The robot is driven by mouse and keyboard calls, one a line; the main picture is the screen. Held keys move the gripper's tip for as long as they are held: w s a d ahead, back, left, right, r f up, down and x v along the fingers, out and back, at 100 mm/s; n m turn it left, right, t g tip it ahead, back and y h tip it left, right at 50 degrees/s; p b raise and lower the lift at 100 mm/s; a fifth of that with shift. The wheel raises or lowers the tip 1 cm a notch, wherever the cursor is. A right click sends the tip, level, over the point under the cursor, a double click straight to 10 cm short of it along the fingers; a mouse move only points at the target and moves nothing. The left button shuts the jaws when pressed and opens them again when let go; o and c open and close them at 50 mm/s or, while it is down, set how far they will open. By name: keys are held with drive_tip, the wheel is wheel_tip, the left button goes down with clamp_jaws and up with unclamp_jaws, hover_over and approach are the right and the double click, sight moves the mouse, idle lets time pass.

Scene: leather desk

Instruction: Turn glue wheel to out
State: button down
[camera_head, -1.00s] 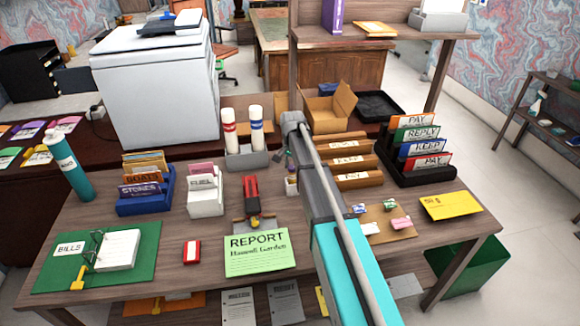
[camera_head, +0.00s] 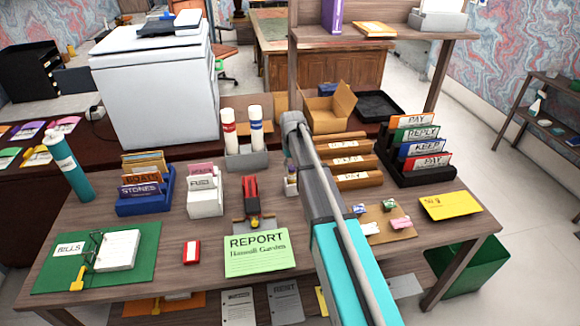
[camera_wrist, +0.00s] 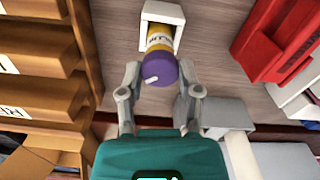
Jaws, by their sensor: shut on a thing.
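The glue stick (camera_wrist: 160,40) stands in a small white square holder (camera_wrist: 176,17) in the wrist view. Its body is yellow with a white label, and its purple wheel (camera_wrist: 157,70) faces the camera with a small white mark on its edge. My gripper (camera_wrist: 160,78) has one grey finger on each side of the purple wheel and is shut on it. In the head view, the small holder (camera_head: 291,187) shows just left of my arm, which hides most of my gripper. I cannot read the wheel's setting.
Brown wooden trays (camera_head: 352,163) stand right of my arm, and a red stapler (camera_head: 251,196) is to the left. Two glue-like white bottles (camera_head: 229,130) stand in a grey holder behind. A green report sheet (camera_head: 259,258) lies in front.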

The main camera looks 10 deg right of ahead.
drive_tip(key=n, duration=0.4)
drive_tip(key=shift+n, duration=0.3)
drive_tip(key=shift+a+n, duration=0.1)
drive_tip(key=shift+n, duration=1.8)
drive_tip(key=shift+c, duration=1.3)
unclamp_jaws()
drive_tip(key=shift+r, duration=0.1)
